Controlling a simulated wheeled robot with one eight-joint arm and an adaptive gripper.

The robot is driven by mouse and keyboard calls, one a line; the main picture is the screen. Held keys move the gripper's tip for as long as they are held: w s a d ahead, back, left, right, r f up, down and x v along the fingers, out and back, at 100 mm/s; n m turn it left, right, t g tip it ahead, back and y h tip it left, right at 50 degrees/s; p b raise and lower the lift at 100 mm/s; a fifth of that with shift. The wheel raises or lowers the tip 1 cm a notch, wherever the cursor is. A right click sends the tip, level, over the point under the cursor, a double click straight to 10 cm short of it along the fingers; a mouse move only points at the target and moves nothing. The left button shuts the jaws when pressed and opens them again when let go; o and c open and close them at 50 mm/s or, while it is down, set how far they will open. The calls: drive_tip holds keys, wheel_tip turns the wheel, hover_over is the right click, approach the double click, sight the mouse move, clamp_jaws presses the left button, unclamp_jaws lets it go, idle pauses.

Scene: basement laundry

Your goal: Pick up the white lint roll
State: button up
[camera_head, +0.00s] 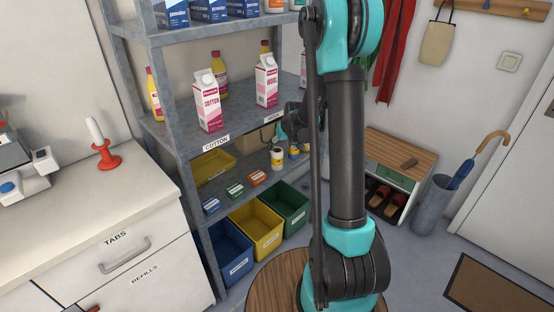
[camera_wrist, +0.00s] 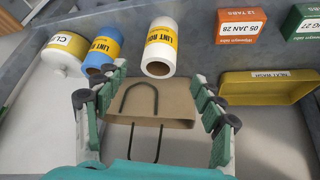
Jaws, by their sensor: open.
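The white lint roll (camera_wrist: 158,50), with a yellow "LINT ROLL" label, stands on the shelf in the wrist view. My gripper (camera_wrist: 158,76) is open and empty, with its two fingers spread. The roll is beyond the fingertips, roughly centred on the gap between them. A blue lint roll (camera_wrist: 103,50) with a yellow label stands just left of it, near the left finger.
A white canister (camera_wrist: 64,52) stands left of the blue roll. A brown bag (camera_wrist: 135,101) with dark handles shows between the fingers. A yellow tray (camera_wrist: 268,87), an orange box (camera_wrist: 238,28) and a green box (camera_wrist: 302,24) are to the right. The upper shelf (camera_head: 243,123) holds cartons.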

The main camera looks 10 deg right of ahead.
sight(278, 154)
drive_tip(key=x, duration=0.8)
drive_tip(key=shift+f, duration=0.2)
drive_tip(key=shift+x, duration=2.65)
drive_tip(key=shift+w+r, duration=0.15)
drive_tip(key=shift+w, duration=0.05)
drive_tip(key=shift+c, duration=0.3)
drive_tip(key=c, duration=1.2)
drive_tip(key=shift+c, duration=0.2)
